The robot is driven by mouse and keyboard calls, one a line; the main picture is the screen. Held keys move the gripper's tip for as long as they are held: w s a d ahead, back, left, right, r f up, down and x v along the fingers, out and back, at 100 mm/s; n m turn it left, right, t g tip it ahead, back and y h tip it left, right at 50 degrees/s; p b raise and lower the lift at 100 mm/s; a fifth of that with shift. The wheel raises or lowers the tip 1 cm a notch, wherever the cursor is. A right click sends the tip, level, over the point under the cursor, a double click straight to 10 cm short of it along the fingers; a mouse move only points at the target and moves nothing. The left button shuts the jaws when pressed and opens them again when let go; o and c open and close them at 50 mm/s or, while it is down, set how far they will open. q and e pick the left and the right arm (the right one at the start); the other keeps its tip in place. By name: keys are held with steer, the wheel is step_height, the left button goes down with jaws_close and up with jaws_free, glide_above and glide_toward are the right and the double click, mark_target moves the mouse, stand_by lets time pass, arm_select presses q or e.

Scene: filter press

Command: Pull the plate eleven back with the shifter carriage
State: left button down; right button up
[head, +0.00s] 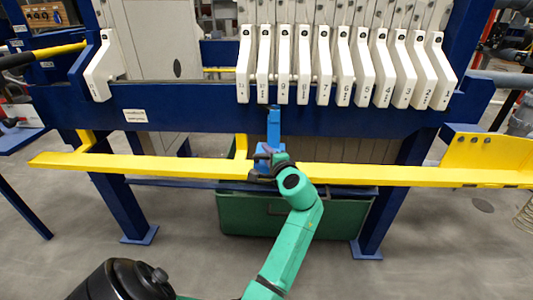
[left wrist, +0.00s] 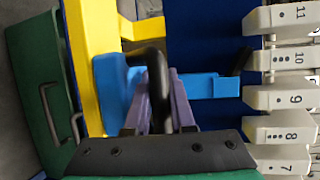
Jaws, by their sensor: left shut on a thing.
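Plate eleven's white handle block (head: 243,65) is the leftmost of the packed row in the head view, close beside plate ten (head: 264,65). In the left wrist view, plate eleven (left wrist: 298,14) is at the top right. The blue shifter carriage (head: 273,130) sits on the yellow rail, with its upright arm below plates ten and nine. In the left wrist view, the carriage (left wrist: 112,90) has a black tip (left wrist: 241,62) level with about plate ten. My left gripper (head: 268,166) is shut on the carriage's black handle (left wrist: 157,85). My right gripper is out of view.
The yellow rail (head: 380,174) runs across the front of the blue frame (head: 180,100). Another white handle block (head: 103,66) stands far left, with an open gap before plate eleven. A green bin (head: 290,216) is below. The rail left of the carriage is clear.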

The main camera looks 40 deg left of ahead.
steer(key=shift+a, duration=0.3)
arm_select(q)
steer(key=shift+r, duration=0.1)
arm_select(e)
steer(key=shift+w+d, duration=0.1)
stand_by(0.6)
arm_select(q)
steer(key=shift+a, duration=0.1)
